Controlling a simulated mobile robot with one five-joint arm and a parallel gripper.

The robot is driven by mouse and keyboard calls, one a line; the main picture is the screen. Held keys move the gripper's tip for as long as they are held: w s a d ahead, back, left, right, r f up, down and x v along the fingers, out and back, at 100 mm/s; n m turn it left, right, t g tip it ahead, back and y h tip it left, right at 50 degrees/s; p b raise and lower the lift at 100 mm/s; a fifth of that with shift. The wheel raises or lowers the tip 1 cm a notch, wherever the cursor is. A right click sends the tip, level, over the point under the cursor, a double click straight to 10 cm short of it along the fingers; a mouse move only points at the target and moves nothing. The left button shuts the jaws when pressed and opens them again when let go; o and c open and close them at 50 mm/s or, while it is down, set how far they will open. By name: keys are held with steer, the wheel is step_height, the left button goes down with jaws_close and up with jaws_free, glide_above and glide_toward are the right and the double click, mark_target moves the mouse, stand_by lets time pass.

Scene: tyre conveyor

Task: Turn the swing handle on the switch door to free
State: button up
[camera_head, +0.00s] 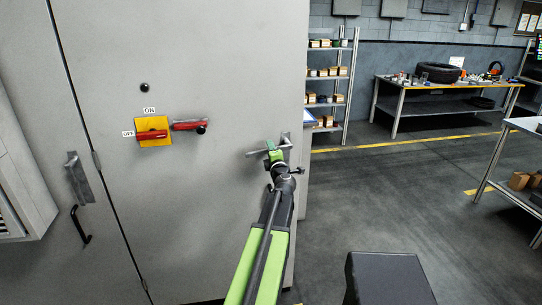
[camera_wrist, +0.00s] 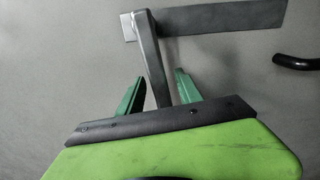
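The switch door (camera_head: 215,225) is a large grey cabinet door and stands shut as far as I can see. Its swing handle (camera_head: 283,145) is a grey metal lever near the door's right edge. In the wrist view, the swing handle (camera_wrist: 151,60) stands out from a flat grey plate (camera_wrist: 225,18) and slants down between my two green fingers. My gripper (camera_head: 273,155) is at the handle in the head view. In the wrist view, my gripper (camera_wrist: 158,87) is open around the lever, with a gap showing on both sides. The lever's lower end is hidden behind my gripper body.
A red switch lever on a yellow plate (camera_head: 153,125) and a second red handle (camera_head: 187,125) are on the door. The left panel has a grey handle (camera_head: 78,178) and a black pull (camera_head: 80,224). Shelves (camera_head: 328,85) and a workbench (camera_head: 443,84) stand behind right; floor between is clear.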

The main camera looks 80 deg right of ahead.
steer(key=v, duration=1.2)
